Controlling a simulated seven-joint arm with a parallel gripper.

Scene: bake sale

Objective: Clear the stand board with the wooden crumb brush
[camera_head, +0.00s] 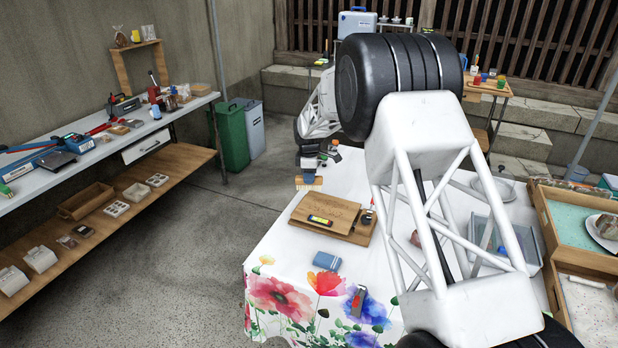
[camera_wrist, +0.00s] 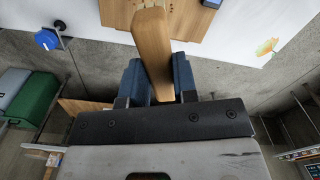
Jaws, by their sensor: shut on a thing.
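In the wrist view the brush's wooden handle (camera_wrist: 152,48) stands between the two blue finger pads of my gripper (camera_wrist: 158,78). The stand board (camera_head: 297,219) lies on the white cloth just nearer than the brush, with another wooden piece seemingly on top of it. A yellow and dark item (camera_head: 320,221) lies on the board. The brush looks apart from the board. Any crumbs are too small to tell.
A clear bin (camera_head: 485,240) and wooden trays (camera_head: 541,212) stand at the right. My own arm hides much of the table's middle. Open floor (camera_head: 210,260) lies left of the table.

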